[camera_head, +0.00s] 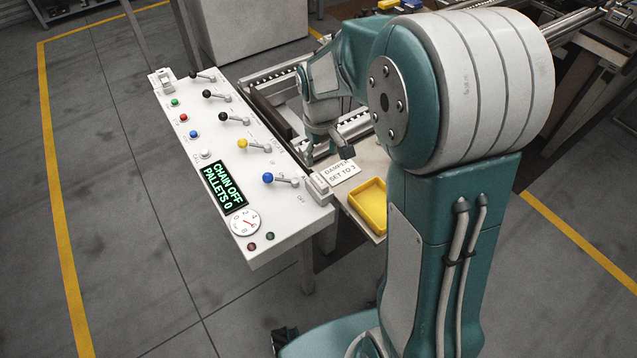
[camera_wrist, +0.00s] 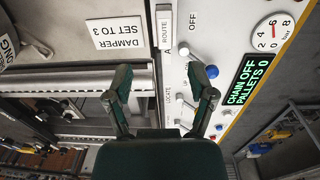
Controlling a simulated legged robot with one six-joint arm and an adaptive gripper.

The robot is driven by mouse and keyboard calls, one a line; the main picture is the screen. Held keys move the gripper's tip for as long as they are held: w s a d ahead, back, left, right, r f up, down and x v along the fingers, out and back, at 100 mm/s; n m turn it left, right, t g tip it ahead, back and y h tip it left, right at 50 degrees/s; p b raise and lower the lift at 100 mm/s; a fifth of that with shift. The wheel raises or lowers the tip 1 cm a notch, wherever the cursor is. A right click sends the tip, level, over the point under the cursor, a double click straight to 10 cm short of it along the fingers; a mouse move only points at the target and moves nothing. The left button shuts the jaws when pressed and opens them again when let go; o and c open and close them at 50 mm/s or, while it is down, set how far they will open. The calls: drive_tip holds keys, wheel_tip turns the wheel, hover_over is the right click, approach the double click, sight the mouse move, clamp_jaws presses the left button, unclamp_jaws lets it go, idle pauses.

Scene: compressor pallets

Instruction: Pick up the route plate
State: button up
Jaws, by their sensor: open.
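The route plate (camera_wrist: 165,27) is a small white piece with the word ROUTE, at the top of the wrist view. It sits along the edge of the white control panel (camera_wrist: 215,18). In the head view, a small pale block that appears to be this plate (camera_head: 319,186) is at the panel's near right corner; its lettering is not readable there. My gripper (camera_head: 328,154) is open and empty above the panel's right edge, apart from the plate. In the wrist view its two fingers (camera_wrist: 160,72) are spread, with the plate beyond their tips.
A white card reading DAMPER SET TO 3 (camera_head: 338,173) lies beside the panel, near a yellow tray (camera_head: 370,207). Several levers with coloured knobs, including a blue one (camera_head: 268,178), stand up from the panel. The display (camera_head: 225,187) reads CHAIN OFF, PALLETS 0. Conveyor rails (camera_head: 272,75) lie behind.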

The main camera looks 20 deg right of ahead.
sight(319, 180)
wheel_tip(319, 180, down, 5)
drive_tip(key=shift+w+a+f, duration=0.15)
drive_tip(key=shift+f, duration=1.25)
drive_tip(key=shift+w+a+f, duration=0.1)
drive_tip(key=shift+f, duration=1.25)
clamp_jaws()
